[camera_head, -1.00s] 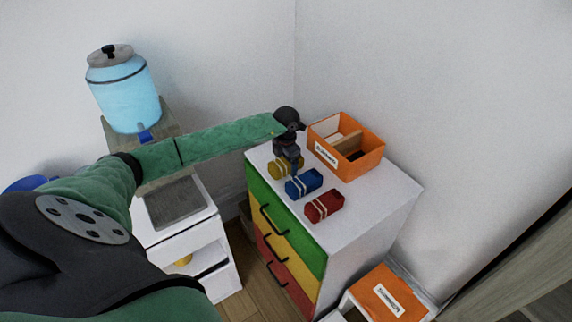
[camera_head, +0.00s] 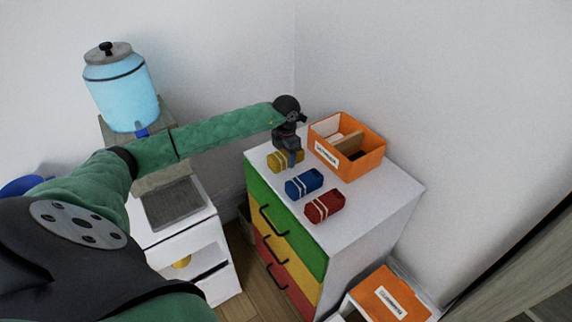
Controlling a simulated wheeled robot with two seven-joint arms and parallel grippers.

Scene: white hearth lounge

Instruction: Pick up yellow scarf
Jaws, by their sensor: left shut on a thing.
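The yellow scarf (camera_head: 275,162) is a small rolled bundle with pale bands at the back left of the white top of a drawer cabinet (camera_head: 365,208). My left gripper (camera_head: 291,161) reaches down over it from the left and is shut on its right part, hiding some of it. I cannot tell whether the scarf is clear of the top. My right gripper is not in view.
A blue roll (camera_head: 304,183) and a red roll (camera_head: 324,206) lie in front of the yellow one. An orange divided box (camera_head: 366,159) stands close to the right of my gripper. A blue water dispenser (camera_head: 124,95) stands at left.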

